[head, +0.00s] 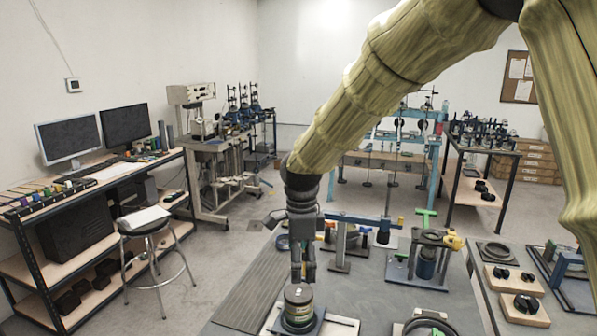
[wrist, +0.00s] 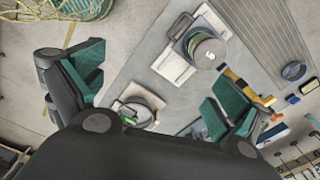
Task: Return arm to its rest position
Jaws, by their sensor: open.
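My arm (head: 375,85) reaches down across the head view in a tan ribbed cover. Whether the fingertips touch the lid in the head view is hard to tell.
The grey table (head: 235,318) holds a blue lever frame (head: 350,222), a stand with a dark cylinder (head: 426,262) and a ring fixture (head: 422,325). Wooden blocks (head: 515,280) lie at right. A stool (head: 150,240) and computer desk stand left. Open floor lies between.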

